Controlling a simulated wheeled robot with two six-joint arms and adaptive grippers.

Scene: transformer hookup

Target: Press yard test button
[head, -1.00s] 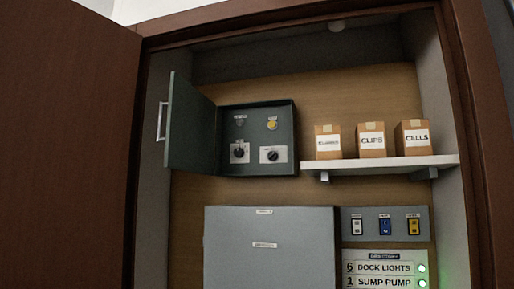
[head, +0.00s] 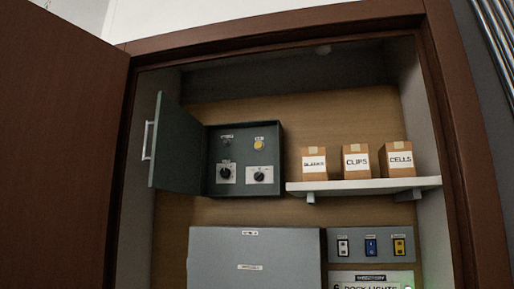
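A dark green control box (head: 244,187) is mounted on the back wall of the cabinet, with its door (head: 179,147) swung open to the left. Inside it, a yellow round button (head: 259,145) sits at the upper right under a small label too blurred to read. A dark small fitting (head: 226,142) is at the upper left. Two black rotary knobs sit below, a left knob (head: 225,173) and a right knob (head: 259,176), on pale plates. Neither of my grippers is in view.
A white shelf (head: 364,187) to the right holds boxes labelled CLIPS (head: 356,161), CELLS (head: 397,159) and one hard to read (head: 314,163). Below are a grey panel (head: 255,262) and a switch strip (head: 371,246). The brown cabinet door (head: 62,150) stands open at left.

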